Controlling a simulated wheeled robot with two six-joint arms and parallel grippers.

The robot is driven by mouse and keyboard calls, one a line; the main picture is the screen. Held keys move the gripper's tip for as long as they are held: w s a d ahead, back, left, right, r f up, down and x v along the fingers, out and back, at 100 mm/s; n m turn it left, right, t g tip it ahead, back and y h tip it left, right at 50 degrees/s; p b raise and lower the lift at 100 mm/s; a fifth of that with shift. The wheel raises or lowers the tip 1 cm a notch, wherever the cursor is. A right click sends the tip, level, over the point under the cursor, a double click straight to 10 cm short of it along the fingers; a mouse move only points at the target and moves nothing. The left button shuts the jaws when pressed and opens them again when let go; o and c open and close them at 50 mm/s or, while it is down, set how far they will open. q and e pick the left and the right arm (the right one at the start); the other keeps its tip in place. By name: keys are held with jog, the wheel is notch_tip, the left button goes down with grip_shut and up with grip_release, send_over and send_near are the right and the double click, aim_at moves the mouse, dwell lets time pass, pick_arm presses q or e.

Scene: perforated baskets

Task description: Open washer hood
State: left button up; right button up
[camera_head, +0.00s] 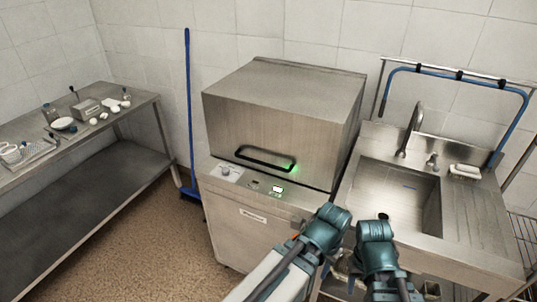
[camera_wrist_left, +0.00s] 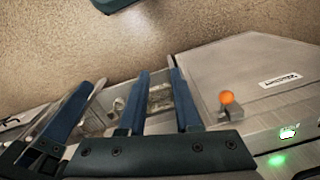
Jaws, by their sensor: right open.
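The washer's large steel hood (camera_head: 285,105) is down on its base (camera_head: 245,235) in the head view. A black bar handle (camera_head: 265,158) runs across the lower front of the hood. My left gripper (camera_head: 330,222) is to the right of and below the handle, apart from it, by the washer's front right corner. In the left wrist view its blue fingers (camera_wrist_left: 158,88) are spread with nothing clearly held between them. My right gripper (camera_head: 375,232) is just right of the left one, in front of the sink; it is open, its fingertips mostly hidden.
An orange knob (camera_wrist_left: 227,97) shows in the left wrist view. The sink (camera_head: 395,200) stands close on the right. A shelved table (camera_head: 85,150) is at left, with open floor between.

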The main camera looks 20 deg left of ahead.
pick_arm(q)
jog(key=shift+o, duration=1)
jog(key=w+a+f+n+t+h+b, duration=0.1)
jog(key=w+f+n+h+b, duration=0.1)
jog(key=w, duration=0.3)
jog(key=shift+w+a+f+n+t+h+b, duration=0.25)
jog(key=shift+w+f+n+t+h+b, duration=0.15)
jog(key=shift+n+h+b, duration=0.1)
jog(key=n+t+y+b, duration=0.2)
jog(key=n+t+b, duration=0.7)
jog(key=n+t, duration=0.7)
send_near(260, 163)
jog(key=w+b, duration=0.1)
jog(key=w, duration=0.2)
jog(key=w+n+g, duration=0.1)
jog(key=w, duration=0.3)
jog(key=w+g+b, duration=0.1)
jog(key=w, duration=0.2)
jog(key=shift+w+d+f+n+b, duration=0.1)
jog(key=shift+w+f+n+b, duration=0.2)
jog(key=shift+n+b, duration=0.1)
grip_shut()
